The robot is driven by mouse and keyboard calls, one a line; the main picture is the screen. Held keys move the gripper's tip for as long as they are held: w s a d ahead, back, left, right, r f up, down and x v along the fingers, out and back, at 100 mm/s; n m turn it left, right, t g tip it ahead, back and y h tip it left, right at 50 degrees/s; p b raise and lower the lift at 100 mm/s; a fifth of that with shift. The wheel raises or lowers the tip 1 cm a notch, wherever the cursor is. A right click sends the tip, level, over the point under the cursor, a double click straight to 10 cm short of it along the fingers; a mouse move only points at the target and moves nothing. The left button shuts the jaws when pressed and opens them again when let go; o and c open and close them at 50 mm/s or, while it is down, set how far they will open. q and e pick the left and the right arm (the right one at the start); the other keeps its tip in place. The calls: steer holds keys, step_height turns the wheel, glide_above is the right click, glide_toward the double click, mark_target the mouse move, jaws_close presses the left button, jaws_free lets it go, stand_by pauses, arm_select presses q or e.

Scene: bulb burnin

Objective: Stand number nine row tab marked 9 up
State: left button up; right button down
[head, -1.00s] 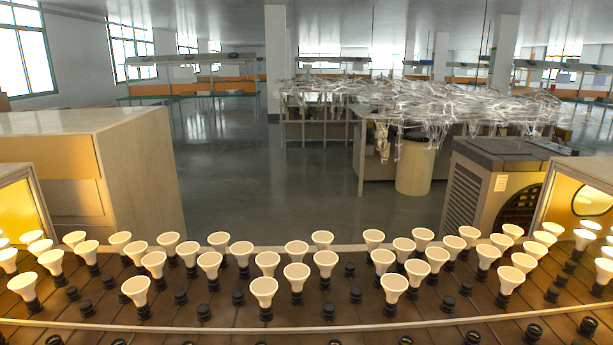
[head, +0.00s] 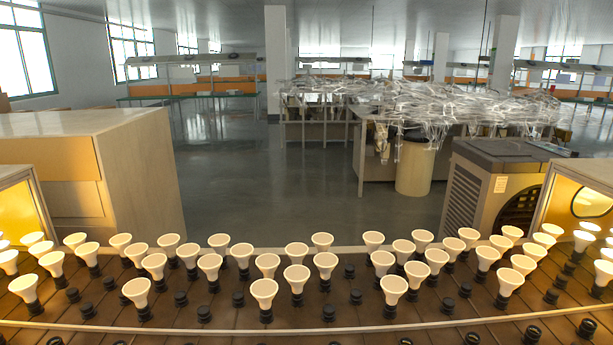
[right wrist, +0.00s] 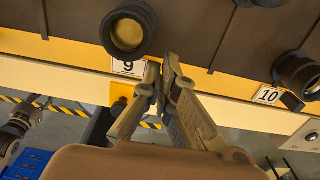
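The number 9 plate (right wrist: 129,67) is a white label on the pale front rail in the right wrist view, below a dark bulb holder. My right gripper (right wrist: 162,64) is just right of this plate, its two fingers close together. The row tab for 9 cannot be made out; the fingers cover the rail there, so I cannot tell whether it is between them. By the number 10 plate (right wrist: 268,95), a small dark tab (right wrist: 291,102) shows at the plate's right. My left gripper is not in view, and neither gripper shows in the head view.
The brown board (head: 400,322) carries many lit bulbs (head: 264,288) and several empty dark sockets (head: 329,312). Lamp-lit boxes stand at both sides. A round holder (right wrist: 128,32) sits close above my right fingertips. A blue crate (right wrist: 27,163) is low at the left.

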steer(key=shift+s+r+p, duration=0.65)
steer(key=shift+s+p, duration=0.35)
steer(key=shift+p, duration=0.65)
stand_by(1.9)
steer(key=shift+s+r+p, duration=0.1)
steer(key=shift+s+p, duration=0.5)
steer(key=shift+p, duration=0.1)
stand_by(0.8)
steer(key=shift+r, duration=0.15)
steer(key=shift+w+r+p, duration=0.6)
steer(key=shift+r, duration=0.3)
step_height(320, 180, up, 6)
steer(key=p, duration=0.5)
